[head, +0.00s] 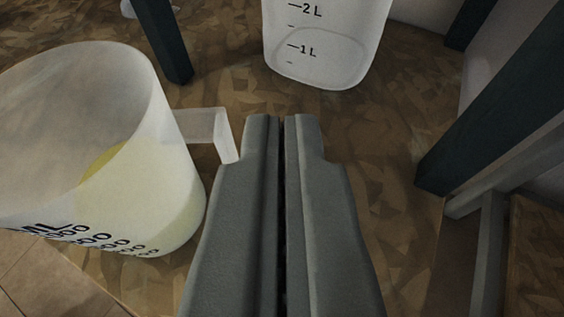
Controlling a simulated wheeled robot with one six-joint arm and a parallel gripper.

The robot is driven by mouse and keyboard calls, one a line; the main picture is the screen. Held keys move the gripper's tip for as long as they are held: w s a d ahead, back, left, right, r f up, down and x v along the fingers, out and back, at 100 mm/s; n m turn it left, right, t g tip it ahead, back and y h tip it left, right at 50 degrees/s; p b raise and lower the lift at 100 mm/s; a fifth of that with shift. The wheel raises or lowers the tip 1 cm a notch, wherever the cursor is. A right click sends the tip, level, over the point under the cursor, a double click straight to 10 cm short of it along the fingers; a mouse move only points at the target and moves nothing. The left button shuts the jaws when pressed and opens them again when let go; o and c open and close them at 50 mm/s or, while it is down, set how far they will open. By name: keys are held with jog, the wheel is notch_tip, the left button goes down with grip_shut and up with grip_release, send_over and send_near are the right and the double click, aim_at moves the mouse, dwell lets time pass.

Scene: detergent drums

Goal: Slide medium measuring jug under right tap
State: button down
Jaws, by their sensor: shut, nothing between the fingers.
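A translucent white jug (185,185) with black markings stands at the left, with yellow liquid inside. Its squared handle (208,127) points right, towards my gripper. Another translucent container (330,62), marked 1 L and 2 L, stands farther off at the top; its upper part is out of frame. I cannot tell which of the two is the medium jug. My gripper (283,118) is shut and empty, pointing forward between them. Its left finger is right beside the handle's end; I cannot tell if they touch. No tap is in view.
Dark posts stand at the top left (164,38) and at the right (490,140). A grey bar (515,172) meets the right post. The brown patterned board (390,165) is bare between my gripper and the right post. Tiles (40,280) show at the lower left.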

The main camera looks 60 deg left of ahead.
jog(key=s+d, duration=0.3)
jog(key=d, duration=0.3)
jog(key=shift+s+d, duration=0.3)
jog(key=shift+s, duration=0.1)
